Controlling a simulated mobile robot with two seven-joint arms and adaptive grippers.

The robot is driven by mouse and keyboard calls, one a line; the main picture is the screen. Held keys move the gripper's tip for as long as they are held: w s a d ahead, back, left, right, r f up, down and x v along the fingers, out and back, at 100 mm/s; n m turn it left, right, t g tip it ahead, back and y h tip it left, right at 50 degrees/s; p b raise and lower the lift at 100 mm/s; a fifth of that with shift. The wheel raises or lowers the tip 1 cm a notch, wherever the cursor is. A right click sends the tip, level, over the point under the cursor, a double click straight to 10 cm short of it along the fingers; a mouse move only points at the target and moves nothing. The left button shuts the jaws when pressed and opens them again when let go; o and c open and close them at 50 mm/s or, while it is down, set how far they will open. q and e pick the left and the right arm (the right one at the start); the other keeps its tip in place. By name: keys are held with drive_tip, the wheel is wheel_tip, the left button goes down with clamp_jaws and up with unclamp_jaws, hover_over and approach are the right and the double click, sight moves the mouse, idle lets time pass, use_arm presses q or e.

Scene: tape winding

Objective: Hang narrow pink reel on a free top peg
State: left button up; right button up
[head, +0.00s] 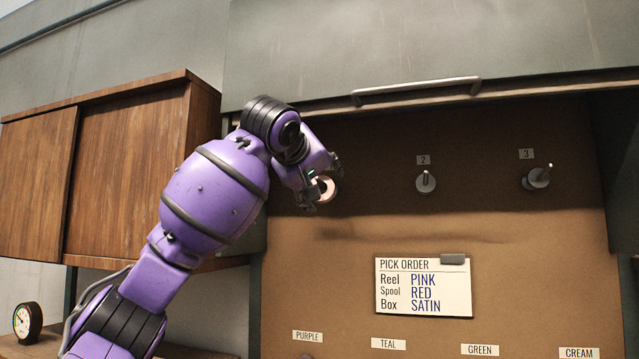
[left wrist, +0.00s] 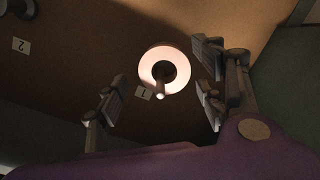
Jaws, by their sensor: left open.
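The narrow pink reel (left wrist: 182,72) shows as a pale pink ring around peg 1 (left wrist: 160,94) in the left wrist view. The peg's tip pokes out through the reel's hole. In the head view the reel (head: 331,190) is partly hidden by my left gripper (head: 323,187). My left gripper (left wrist: 158,74) is open, its fingers on either side of the reel and apart from it. Peg 2 (head: 425,182) and peg 3 (head: 538,178) are bare. My right gripper is in neither view.
A pick order card (head: 423,287) is on the brown board (head: 520,240) below the pegs. A wooden cabinet (head: 120,165) stands left of my arm. A shutter with a handle (head: 416,90) is above the pegs. A round dial (head: 27,322) sits at lower left.

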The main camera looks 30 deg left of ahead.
use_arm(q)
drive_tip(key=shift+s, duration=0.1)
drive_tip(key=v, duration=1.1)
drive_tip(key=shift+s, duration=0.35)
drive_tip(key=shift+d+r, duration=0.1)
